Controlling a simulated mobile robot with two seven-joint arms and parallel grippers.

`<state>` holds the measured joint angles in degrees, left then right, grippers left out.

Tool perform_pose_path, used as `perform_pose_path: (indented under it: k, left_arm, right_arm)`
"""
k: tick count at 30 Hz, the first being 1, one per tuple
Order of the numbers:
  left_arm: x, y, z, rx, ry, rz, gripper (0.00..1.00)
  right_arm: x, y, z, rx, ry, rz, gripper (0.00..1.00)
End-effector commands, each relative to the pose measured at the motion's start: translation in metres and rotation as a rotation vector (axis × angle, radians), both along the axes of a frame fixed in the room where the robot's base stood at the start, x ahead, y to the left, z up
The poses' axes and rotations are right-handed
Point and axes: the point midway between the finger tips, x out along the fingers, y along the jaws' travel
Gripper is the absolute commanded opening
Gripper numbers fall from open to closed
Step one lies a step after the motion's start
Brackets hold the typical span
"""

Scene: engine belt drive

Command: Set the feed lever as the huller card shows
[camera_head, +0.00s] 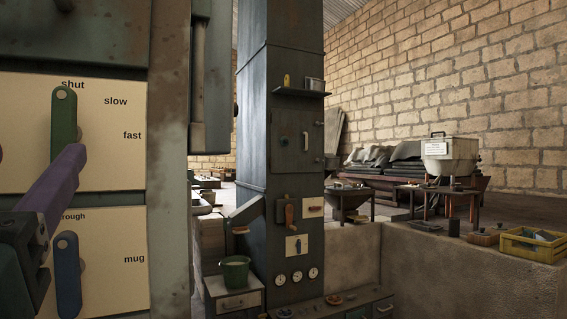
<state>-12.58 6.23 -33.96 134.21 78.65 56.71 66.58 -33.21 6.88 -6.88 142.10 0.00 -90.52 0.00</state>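A cream plate (105,165) at the left bears the words shut, slow and fast. A green lever (63,120) stands upright on it, its upper end by "shut"; I take this as the feed lever. My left gripper (66,172) shows a purple finger slanting across the lever's lower end and hiding it. I cannot tell whether they touch, or whether the gripper is open. Below, a blue lever (68,275) stands upright on a second plate marked rough and mug. No card is readable as the huller card. My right gripper is not in view.
A tall dark column (280,150) stands right of the panel, with a small pictured card (297,245) and gauges. Further right are a pale hopper with a white sign (446,148), too small to read, and a yellow crate (533,246).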

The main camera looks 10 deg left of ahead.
Motion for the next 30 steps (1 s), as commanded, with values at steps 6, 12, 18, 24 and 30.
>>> perform_pose_path:
  k: [6,12,18,24,30]
  left_arm:
    - [0.015,0.014,0.011,-0.025,-0.007,0.01,0.55]
    - [0.047,0.033,0.027,-0.02,-0.006,0.011,0.55]
    - [0.069,0.046,0.035,-0.02,-0.004,0.01,0.55]
    - [0.076,0.051,0.037,-0.022,-0.003,0.01,0.55]
    - [0.076,0.051,0.036,-0.023,-0.002,0.01,0.54]
  right_arm:
    - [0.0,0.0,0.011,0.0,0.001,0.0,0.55]
    - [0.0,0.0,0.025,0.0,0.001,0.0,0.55]
    - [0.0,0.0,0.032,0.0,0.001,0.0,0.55]
    - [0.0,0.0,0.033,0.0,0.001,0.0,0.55]
    - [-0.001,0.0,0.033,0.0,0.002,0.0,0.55]
